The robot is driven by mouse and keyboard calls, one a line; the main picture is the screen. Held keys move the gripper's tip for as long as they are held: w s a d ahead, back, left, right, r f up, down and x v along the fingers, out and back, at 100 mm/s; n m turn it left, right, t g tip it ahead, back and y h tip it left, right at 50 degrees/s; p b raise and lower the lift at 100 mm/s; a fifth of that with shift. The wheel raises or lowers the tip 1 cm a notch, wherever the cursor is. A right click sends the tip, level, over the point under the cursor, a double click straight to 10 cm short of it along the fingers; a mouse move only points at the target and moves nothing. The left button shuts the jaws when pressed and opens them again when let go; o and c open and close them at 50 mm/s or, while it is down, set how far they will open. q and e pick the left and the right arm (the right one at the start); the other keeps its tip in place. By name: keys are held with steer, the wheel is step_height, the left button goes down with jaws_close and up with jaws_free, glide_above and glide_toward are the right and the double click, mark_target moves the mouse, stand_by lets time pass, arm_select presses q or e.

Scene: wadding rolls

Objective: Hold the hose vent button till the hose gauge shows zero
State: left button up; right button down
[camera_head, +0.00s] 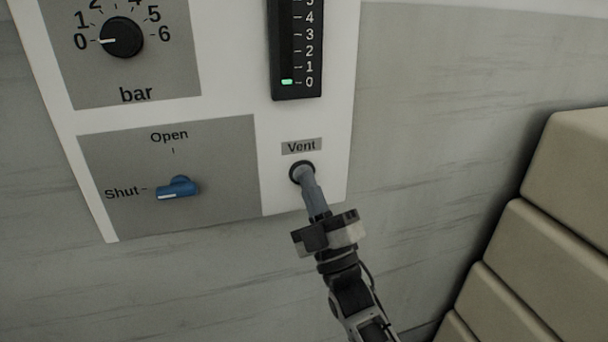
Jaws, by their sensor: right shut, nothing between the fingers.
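The vent button (294,174) sits under the "Vent" label on the white panel. My right gripper (304,175) is shut and empty, with its fingertips at the button and covering most of it. I cannot tell how far the button is pressed in. The hose gauge (296,50) is a black vertical scale above the button. Its small green bar is level with 0. The top of the gauge is cut off by the picture edge. My left gripper is not in view.
A blue valve handle (178,188) on the panel points to "Shut". A black bar knob (121,38) above it has its white mark toward 0. Beige padded blocks (540,240) stand at the right. The wall below the panel is bare.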

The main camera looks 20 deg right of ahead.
stand_by(0.4)
steer(key=shift+s+p, duration=0.4)
steer(key=shift+s, duration=0.4)
steer(key=s+p, duration=0.2)
steer(key=s, duration=0.3)
steer(key=shift+d, duration=0.1)
steer(key=shift+f, duration=0.1)
